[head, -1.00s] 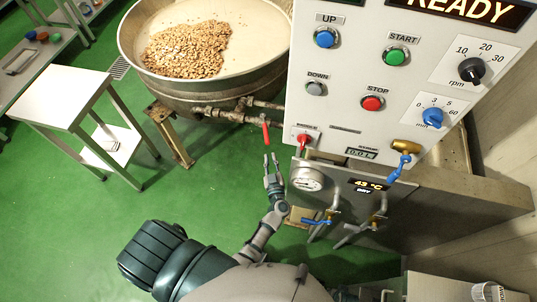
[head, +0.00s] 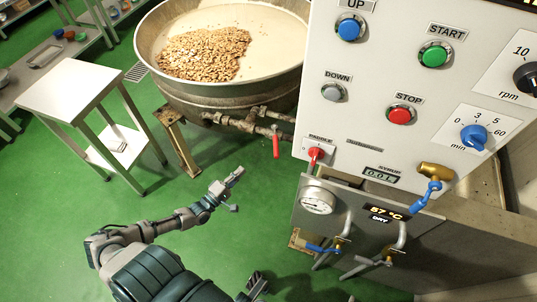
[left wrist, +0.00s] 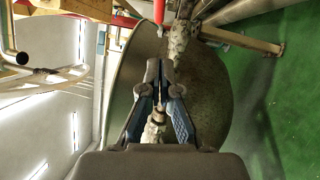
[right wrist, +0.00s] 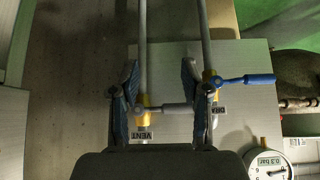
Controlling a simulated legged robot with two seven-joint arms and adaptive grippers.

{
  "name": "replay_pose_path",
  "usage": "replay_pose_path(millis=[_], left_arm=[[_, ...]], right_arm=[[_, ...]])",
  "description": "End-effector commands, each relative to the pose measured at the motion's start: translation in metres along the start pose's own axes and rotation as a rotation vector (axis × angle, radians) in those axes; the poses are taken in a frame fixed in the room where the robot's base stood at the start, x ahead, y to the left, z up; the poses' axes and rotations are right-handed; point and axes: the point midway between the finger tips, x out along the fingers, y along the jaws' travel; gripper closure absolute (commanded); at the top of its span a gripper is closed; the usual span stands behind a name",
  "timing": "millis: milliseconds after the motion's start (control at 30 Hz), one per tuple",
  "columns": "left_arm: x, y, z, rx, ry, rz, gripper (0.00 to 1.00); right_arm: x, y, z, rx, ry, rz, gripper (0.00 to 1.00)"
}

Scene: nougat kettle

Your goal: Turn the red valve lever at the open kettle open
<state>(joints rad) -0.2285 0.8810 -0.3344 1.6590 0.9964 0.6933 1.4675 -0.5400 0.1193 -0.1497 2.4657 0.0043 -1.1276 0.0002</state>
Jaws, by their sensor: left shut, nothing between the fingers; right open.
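The red valve lever (head: 276,146) hangs down from the pipe beside the open kettle (head: 150,55). It also shows in the left wrist view (left wrist: 230,37), beside the rusty pipe and above the fingers. My left gripper (head: 237,174) is shut and empty over the green floor, left of and below the lever in the head view, apart from it. My right gripper (right wrist: 160,78) is open. In the right wrist view a grey VENT lever (right wrist: 165,107) appears between its fingers; whether they are level with it I cannot tell.
A control panel (head: 375,130) with another red lever (head: 315,153) stands right of the kettle. Below it are a gauge (head: 317,200) and a blue-handled drain valve (head: 325,248). A steel table (head: 75,85) stands at left. The floor between is clear.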

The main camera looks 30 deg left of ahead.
Motion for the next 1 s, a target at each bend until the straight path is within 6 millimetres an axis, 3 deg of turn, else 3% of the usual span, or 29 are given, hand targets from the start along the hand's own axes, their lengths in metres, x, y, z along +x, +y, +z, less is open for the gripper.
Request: replay_pose_path(millis=[167,600,800,1000], left_arm=[[0.018,0.001,-0.001,-0.009,-0.002,0.003,1.00],[0.106,0.001,0.005,-0.010,-0.001,0.003,1.00],[0.122,0.003,0.023,-0.008,0.000,0.004,1.00],[0.127,0.002,0.028,-0.007,-0.001,0.002,1.00]], right_arm=[[0.003,-0.002,-0.009,0.000,0.048,-0.003,0.54],[0.009,-0.009,-0.052,0.000,0.285,-0.020,0.54],[0.008,-0.007,-0.046,-0.001,0.248,-0.017,0.54],[0.009,-0.008,-0.043,-0.002,0.233,-0.015,0.54]])
